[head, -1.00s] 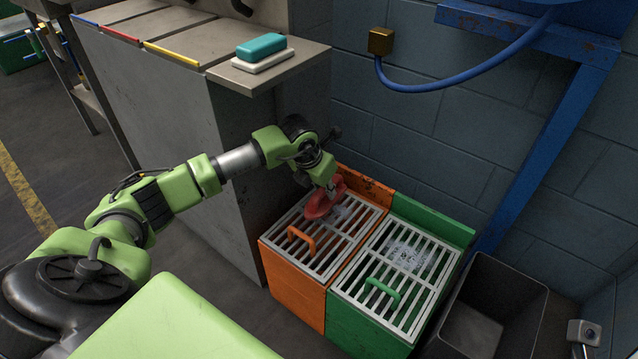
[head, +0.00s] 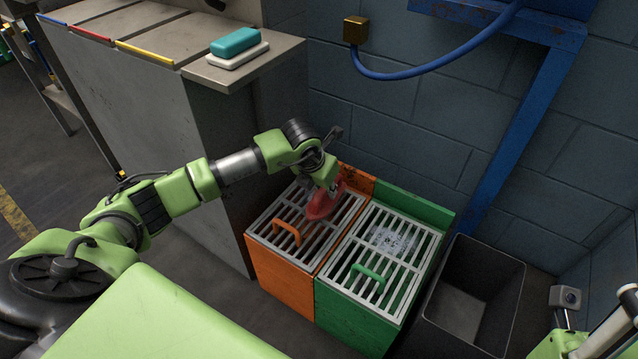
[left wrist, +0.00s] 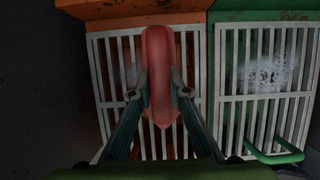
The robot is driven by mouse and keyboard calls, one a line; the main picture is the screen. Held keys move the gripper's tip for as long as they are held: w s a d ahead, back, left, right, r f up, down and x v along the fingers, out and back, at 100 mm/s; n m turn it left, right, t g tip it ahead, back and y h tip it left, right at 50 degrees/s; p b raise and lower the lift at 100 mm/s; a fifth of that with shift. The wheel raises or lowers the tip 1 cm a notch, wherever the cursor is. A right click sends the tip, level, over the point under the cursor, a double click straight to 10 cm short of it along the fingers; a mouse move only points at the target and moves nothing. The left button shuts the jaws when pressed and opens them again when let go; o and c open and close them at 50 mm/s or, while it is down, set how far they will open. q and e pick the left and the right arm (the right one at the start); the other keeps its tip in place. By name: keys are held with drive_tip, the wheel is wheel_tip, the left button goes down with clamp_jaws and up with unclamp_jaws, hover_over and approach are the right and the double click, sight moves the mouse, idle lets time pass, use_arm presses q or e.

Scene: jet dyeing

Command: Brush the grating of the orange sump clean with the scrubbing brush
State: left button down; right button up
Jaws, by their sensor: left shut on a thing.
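The orange sump (head: 278,275) stands by the wall with a pale slatted grating (head: 268,238) and an orange handle (head: 286,230) on top. My left gripper (head: 326,190) is shut on the red scrubbing brush (head: 322,206), over the back right part of that grating. The left wrist view shows the brush (left wrist: 157,75) held upright in the picture between both fingers, with slats beneath. A faint greyish patch shows beside it on the orange sump's grating; the brush hides part of it. I cannot tell whether the bristles touch the slats. My right gripper's fingers do not show.
A green sump (head: 355,315) with a similar grating and a whitish patch adjoins on the right. A dark open bin (head: 475,290) stands beyond it. A grey cabinet is left of the sumps, with a teal block (head: 234,41) on its ledge. Part of my right arm shows lower right.

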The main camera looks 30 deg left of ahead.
use_arm(q)
drive_tip(key=shift+s+d+p, duration=0.15)
drive_tip(key=shift+d+p, duration=0.15)
drive_tip(key=shift+d, duration=1.65)
drive_tip(key=shift+f, duration=0.1)
drive_tip(key=shift+a, duration=0.1)
